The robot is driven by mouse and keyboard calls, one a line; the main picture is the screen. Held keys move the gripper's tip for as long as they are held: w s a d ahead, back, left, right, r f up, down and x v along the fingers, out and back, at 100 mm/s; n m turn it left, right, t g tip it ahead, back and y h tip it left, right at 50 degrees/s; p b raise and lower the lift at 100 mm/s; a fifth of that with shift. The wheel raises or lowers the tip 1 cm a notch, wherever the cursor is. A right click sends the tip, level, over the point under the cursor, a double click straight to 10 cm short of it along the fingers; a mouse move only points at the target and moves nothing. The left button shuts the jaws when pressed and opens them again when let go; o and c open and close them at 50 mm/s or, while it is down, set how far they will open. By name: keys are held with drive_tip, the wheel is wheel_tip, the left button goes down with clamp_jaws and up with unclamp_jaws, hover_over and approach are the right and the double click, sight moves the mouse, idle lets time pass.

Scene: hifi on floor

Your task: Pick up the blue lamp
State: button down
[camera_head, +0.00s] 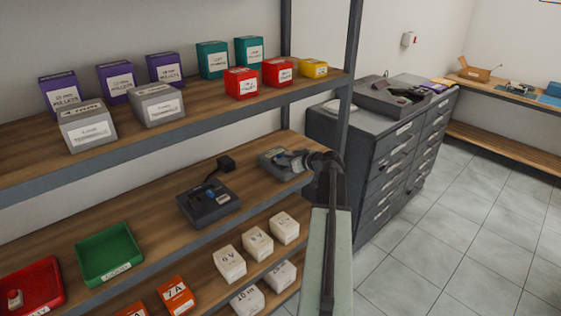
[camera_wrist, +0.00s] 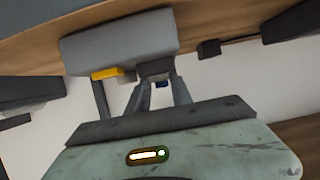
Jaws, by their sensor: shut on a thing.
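My gripper (camera_head: 312,158) is at the right end of the middle shelf, beside a grey box-shaped device (camera_head: 272,163). In the wrist view, my gripper (camera_wrist: 156,70) has its dark fingertips close together. A small dark blue piece, which I take to be the blue lamp (camera_wrist: 162,85), shows between the fingers and is mostly hidden by them. The grey device (camera_wrist: 118,42) is just behind the fingertips, with a yellow part (camera_wrist: 106,74) to their left. I cannot tell whether the lamp touches the device. The head view does not show the lamp clearly in my gripper.
A dark device with a blue knob-like part (camera_head: 208,203) and a small black block (camera_head: 226,163) stand left on the middle shelf (camera_head: 150,222). A green tray (camera_head: 110,252) is farther left. A shelf post (camera_head: 350,70) and grey drawer cabinet (camera_head: 385,150) are near my arm.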

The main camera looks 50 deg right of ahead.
drive_tip(key=shift+r+p, duration=0.75)
wheel_tip(320, 180, up, 2)
drive_tip(key=shift+r+p, duration=0.15)
drive_tip(key=shift+p, duration=1)
drive_tip(key=s+d+r+p, duration=0.1)
drive_tip(key=s+d, duration=0.3)
drive_tip(key=s, duration=1.1)
drive_tip(key=shift+s, duration=0.3)
drive_tip(key=shift+r, duration=0.1)
